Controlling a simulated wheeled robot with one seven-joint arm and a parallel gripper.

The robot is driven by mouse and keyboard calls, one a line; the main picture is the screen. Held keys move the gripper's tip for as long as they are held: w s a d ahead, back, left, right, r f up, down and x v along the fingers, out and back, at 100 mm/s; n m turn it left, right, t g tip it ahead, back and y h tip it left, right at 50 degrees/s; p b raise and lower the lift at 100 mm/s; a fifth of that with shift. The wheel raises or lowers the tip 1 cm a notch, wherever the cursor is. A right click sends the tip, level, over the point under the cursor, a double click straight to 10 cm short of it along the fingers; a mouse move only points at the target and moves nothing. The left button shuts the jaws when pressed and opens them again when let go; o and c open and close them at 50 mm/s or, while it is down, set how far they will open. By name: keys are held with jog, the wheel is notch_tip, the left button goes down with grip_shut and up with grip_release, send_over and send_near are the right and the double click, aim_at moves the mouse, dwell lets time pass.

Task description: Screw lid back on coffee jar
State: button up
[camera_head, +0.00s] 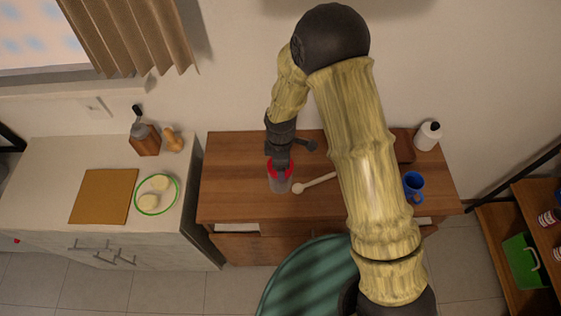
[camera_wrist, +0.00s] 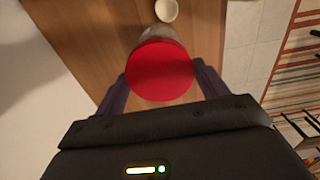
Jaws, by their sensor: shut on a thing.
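The red lid (camera_wrist: 160,70) is a round disc between my gripper's fingers in the wrist view. My gripper (camera_wrist: 160,88) is shut on it, with one dark finger on each side. The coffee jar (camera_wrist: 152,36) is a pale, greyish body partly showing behind the lid in the wrist view. In the head view the clear jar (camera_head: 280,186) stands upright on the wooden cabinet, with the red lid (camera_head: 271,172) at its top and my gripper (camera_head: 280,166) over it. Whether the lid's thread is engaged cannot be told.
A blue mug (camera_head: 413,185) and white bottle (camera_head: 428,136) stand further right. A green round chair or table (camera_head: 300,275) is in front. The cabinet's left part is clear.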

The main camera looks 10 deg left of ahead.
jog(key=m, duration=0.8)
jog(key=shift+m, duration=0.3)
jog(key=m, duration=0.3)
jog(key=shift+s+m, duration=0.1)
jog(key=shift+m, duration=0.3)
jog(key=m, duration=0.4)
jog(key=shift+f+m+p, duration=0.1)
jog(key=shift+m+p, duration=0.2)
jog(key=shift+m, duration=0.1)
